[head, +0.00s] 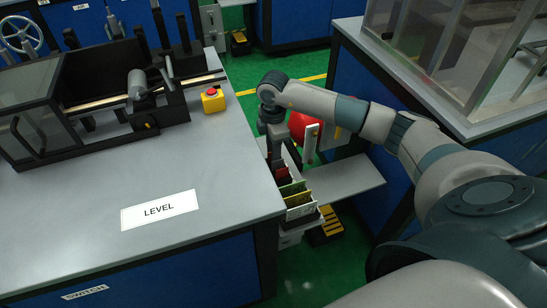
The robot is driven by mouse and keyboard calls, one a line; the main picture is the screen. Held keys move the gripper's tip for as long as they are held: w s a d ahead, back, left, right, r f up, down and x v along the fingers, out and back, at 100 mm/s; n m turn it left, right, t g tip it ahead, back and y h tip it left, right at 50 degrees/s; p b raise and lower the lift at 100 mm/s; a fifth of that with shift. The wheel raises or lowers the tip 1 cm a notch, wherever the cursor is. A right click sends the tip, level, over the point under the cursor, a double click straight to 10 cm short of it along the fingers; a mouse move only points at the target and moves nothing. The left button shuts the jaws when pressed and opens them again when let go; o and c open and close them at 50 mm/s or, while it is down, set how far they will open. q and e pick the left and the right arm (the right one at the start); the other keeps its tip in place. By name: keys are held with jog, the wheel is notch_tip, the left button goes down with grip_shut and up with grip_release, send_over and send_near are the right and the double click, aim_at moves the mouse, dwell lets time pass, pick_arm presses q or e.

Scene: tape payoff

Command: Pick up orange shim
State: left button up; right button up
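My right arm comes in from the right. Its gripper (277,155) points down over the back part of a narrow holder of upright coloured plates beside the grey table. The fingertips are small and dark among the holder's parts, so I cannot tell whether they are open or shut. In the holder I see a red plate (283,176), a dark green plate (292,188) and a yellowish plate (298,199). I cannot make out an orange shim; the wrist and gripper cover the back of the holder. My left gripper is not in view.
The grey table (90,200) carries a LEVEL label (160,210), a black machine (110,85) and a yellow box with a red button (213,100). A grey shelf (345,180) lies right of the holder. A red round object (306,129) is behind it.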

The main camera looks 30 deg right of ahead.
grip_shut()
jog(key=shift+r, duration=0.1)
dwell(0.3)
